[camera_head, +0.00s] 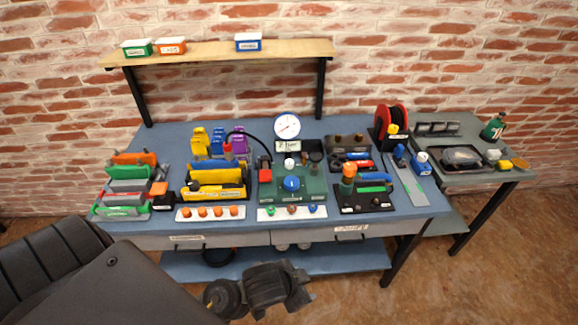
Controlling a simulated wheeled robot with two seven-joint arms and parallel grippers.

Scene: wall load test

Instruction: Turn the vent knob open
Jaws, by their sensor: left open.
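A green test panel (270,196) stands in the middle of the blue workbench. It carries a large blue knob (291,184) at its front, a small white-topped part (290,163) behind it and a dark round part (315,157) at the back right. Labels are too small to read, so I cannot tell which one is the vent knob. A round white gauge (287,126) stands upright behind the panel. My left gripper (285,285) is open and appears empty, in front of the bench and apart from the panel. My right gripper is out of view.
Yellow holders (216,180) stand left of the panel, and a black tray (362,197) with tools stands right. Strips with small knobs (210,213) line the front edge. A red reel (391,120) stands at the right. A wooden shelf (215,52) spans above the back.

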